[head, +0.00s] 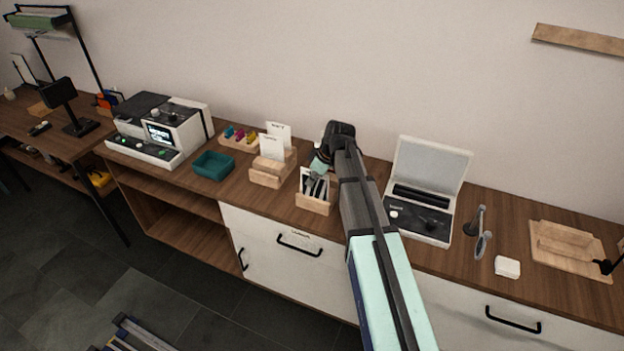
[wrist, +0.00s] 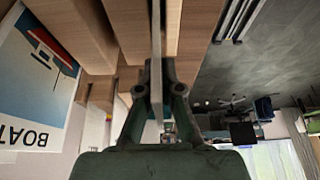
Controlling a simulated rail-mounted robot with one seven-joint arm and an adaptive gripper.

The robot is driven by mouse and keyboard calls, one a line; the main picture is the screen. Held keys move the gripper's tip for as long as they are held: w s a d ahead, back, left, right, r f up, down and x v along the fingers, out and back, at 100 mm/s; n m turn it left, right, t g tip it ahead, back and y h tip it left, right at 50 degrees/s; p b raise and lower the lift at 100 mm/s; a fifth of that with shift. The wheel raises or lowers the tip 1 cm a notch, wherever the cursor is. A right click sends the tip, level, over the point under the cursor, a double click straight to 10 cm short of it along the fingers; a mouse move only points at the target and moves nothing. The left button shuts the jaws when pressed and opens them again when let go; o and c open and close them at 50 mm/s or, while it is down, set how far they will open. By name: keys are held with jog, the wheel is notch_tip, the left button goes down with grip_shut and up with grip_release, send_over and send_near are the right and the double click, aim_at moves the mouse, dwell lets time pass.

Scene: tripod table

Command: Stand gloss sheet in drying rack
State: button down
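My gripper (head: 319,168) is low over a wooden slotted rack (head: 313,206) on the counter in the head view. In the wrist view my gripper (wrist: 158,92) has its fingers closed on a thin, pale sheet (wrist: 157,40), seen edge-on; I take it for the gloss sheet. The sheet runs between wooden slats of the rack (wrist: 188,45). Dark and white upright pieces show in the rack in the head view. Whether the sheet touches the bottom of its slot is hidden.
A printed sheet lettered BOAT (wrist: 40,85) fills the left of the wrist view. A wooden holder with labelled cards (head: 265,177) and a teal tray (head: 213,166) stand left of the rack. A white device with an open lid (head: 425,195) stands to the right.

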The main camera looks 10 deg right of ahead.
jog(key=c, duration=1.2)
grip_release()
jog(key=shift+c, duration=0.2)
jog(key=shift+r, duration=0.1)
jog(key=shift+r+p, duration=2.25)
jog(key=shift+r, duration=2.15)
